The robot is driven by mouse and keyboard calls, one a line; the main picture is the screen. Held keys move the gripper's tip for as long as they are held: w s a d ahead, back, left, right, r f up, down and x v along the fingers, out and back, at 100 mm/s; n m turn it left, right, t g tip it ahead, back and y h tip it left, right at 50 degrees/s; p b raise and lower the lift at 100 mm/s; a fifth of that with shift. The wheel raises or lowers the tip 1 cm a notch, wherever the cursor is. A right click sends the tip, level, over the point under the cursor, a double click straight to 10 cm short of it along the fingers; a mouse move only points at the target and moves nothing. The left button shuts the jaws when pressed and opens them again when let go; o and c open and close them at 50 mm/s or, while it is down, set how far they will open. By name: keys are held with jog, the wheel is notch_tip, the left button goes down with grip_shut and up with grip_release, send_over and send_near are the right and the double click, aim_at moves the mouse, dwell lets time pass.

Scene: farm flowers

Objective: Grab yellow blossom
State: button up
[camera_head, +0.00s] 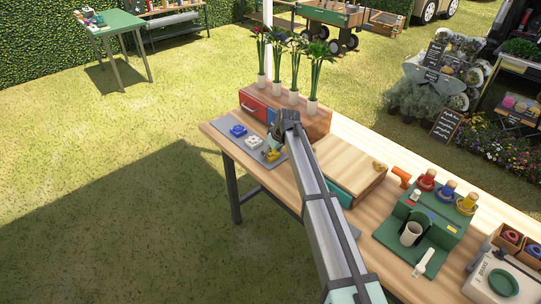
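The yellow blossom (271,156) lies at the near right end of a row of blossoms on a grey mat (226,122) at the table's left edge. A white blossom (254,142) and a blue blossom (238,131) lie farther along the same row. The fingers are small and partly hidden. I cannot tell whether they touch the blossom or are closed.
Several potted flowers (294,97) stand on a wooden box with drawers (319,121) behind my gripper. A wooden board (350,165) lies to the right. A green machine (430,222) with coloured knobs stands farther right. The grass left of the table is clear.

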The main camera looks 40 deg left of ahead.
jog(key=c, duration=0.6)
